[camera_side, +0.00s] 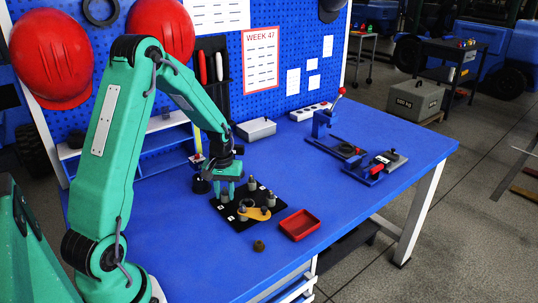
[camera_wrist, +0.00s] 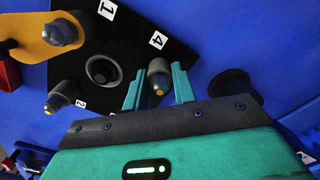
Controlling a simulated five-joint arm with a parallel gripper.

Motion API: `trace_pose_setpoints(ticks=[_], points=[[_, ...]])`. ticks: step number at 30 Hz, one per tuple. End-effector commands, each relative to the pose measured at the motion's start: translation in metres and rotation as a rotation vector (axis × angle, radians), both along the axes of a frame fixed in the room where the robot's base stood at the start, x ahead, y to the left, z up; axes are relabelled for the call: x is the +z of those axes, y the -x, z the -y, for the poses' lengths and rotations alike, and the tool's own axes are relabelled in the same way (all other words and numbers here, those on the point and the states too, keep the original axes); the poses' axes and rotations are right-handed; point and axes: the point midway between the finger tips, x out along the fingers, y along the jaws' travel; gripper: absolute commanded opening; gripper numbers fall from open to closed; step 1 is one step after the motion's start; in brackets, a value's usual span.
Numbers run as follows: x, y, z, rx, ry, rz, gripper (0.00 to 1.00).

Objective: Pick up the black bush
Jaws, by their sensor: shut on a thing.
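My gripper (camera_wrist: 159,82) is low over the black numbered plate (camera_wrist: 130,22), with its teal fingers on either side of a grey post (camera_wrist: 160,76) with a yellow tip, near label 4. In the side view my gripper (camera_side: 223,194) is at the far left part of the plate (camera_side: 240,222). A black ring-shaped bush (camera_wrist: 102,70) with a round opening lies on the plate, left of and apart from the fingers. A dark round piece (camera_wrist: 236,84) is right of the fingers, partly hidden by my gripper body. I cannot tell which of these is the black bush.
Other grey posts (camera_wrist: 62,94) and an orange-yellow link (camera_side: 256,214) are on the plate. A red tray (camera_side: 299,225) and a small brown bush (camera_side: 259,245) are close by. A blue hand press (camera_side: 322,122) stands farther back. The table's front left is clear.

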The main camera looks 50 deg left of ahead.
Motion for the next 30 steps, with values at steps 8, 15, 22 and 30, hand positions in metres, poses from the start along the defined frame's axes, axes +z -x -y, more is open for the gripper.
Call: trace_pose_setpoints(ticks=[8, 15, 22, 30], points=[[0.0, 0.0, 0.0, 0.0, 0.0, 0.0, 0.0], [0.004, -0.003, -0.002, 0.0, -0.006, 0.01, 0.0], [0.005, -0.003, -0.002, 0.0, -0.006, 0.01, 0.0], [0.018, -0.004, -0.002, 0.0, -0.007, 0.013, 0.0]])
